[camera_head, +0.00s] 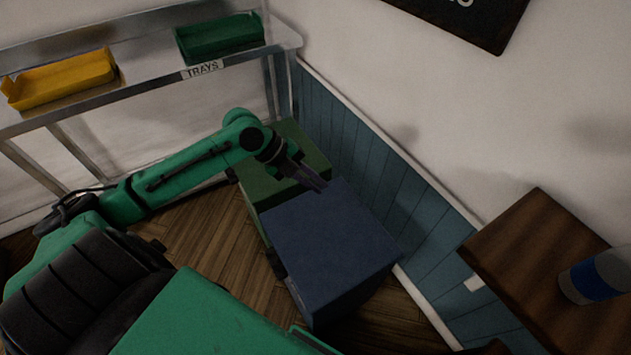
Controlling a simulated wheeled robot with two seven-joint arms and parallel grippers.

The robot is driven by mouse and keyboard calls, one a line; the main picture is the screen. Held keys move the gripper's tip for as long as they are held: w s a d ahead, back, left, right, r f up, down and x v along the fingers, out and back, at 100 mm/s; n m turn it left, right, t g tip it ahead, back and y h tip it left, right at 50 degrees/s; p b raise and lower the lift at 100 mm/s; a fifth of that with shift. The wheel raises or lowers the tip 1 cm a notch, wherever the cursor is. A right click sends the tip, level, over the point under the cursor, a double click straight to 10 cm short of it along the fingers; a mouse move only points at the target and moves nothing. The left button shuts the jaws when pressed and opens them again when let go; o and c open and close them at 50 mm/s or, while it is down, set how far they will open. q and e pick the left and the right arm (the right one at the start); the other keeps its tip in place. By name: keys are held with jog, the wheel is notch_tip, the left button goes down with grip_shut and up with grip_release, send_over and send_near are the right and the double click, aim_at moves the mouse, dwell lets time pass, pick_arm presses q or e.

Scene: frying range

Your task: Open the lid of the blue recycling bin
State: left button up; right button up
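The blue recycling bin (335,245) stands on the floor in the middle of the head view, close to the wall. Its flat top looks shut. My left gripper (318,185) reaches in from the left and is at the bin's far edge, over or near the border with the green bin behind it. Its dark fingers are small and close together, and I cannot tell whether they are apart or touch the lid. My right gripper is not in view.
A green bin (262,185) stands directly behind the blue one. A metal shelf (150,68) holds a yellow tray (62,80) and a green tray (220,38). A wooden surface (545,255) with a blue-banded container (597,276) is at the right. Wooden floor (205,230) shows left of the bins.

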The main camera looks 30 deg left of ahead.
pick_arm(q)
jog(key=o, duration=0.5)
jog(key=shift+c, duration=0.2)
jog(key=v, duration=1.4)
jog(key=shift+a+r+b, duration=0.2)
jog(key=shift+a+b, duration=0.05)
jog(key=shift+b, duration=0.05)
jog(key=shift+c, duration=0.3)
